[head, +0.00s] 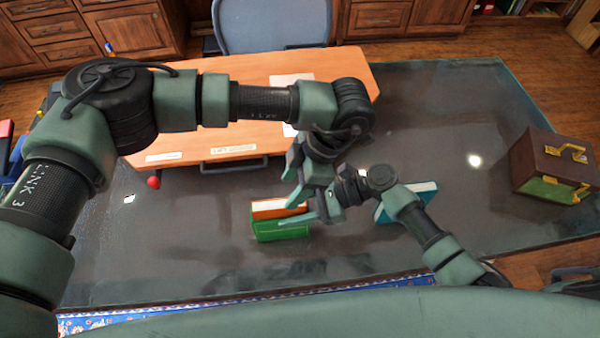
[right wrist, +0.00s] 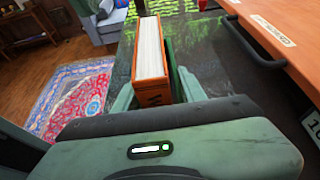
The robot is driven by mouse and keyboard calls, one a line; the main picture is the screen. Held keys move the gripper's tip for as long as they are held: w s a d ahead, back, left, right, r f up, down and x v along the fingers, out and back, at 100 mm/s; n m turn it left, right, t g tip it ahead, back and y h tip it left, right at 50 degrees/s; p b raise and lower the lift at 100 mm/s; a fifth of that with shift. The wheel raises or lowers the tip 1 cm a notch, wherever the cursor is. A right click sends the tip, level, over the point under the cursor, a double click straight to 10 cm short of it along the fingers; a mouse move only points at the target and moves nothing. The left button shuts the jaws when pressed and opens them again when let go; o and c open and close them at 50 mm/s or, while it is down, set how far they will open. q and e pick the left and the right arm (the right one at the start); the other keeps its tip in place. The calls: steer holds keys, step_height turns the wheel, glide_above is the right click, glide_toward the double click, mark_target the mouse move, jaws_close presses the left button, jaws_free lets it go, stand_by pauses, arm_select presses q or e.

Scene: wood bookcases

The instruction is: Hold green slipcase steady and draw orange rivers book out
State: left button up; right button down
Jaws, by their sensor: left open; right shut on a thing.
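The green slipcase (head: 282,231) stands on the dark glass desk top, near its front edge. The orange book (head: 268,206) shows its orange cover and pale page edges beside the slipcase's green wall. In the right wrist view the book (right wrist: 151,64) shows white pages and a dark-lettered orange spine, with green slipcase wall (right wrist: 170,58) at its right. My right gripper (head: 310,212) is shut on the slipcase; its fingers (right wrist: 157,92) lie on either side. My left gripper (head: 292,180) is open just above the orange book, apart from it as far as I can tell.
A blue-covered book (head: 423,196) lies partly behind my right arm. A brown case with yellow clasps (head: 548,160) stands at the right. An orange board (head: 225,122) lies at the back left. A chair (head: 270,25) stands behind the desk. The desk's front left is clear.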

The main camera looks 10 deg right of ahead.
mark_target(281, 202)
arm_select(q)
steer(key=x, duration=0.7)
jaws_close()
stand_by(1.3)
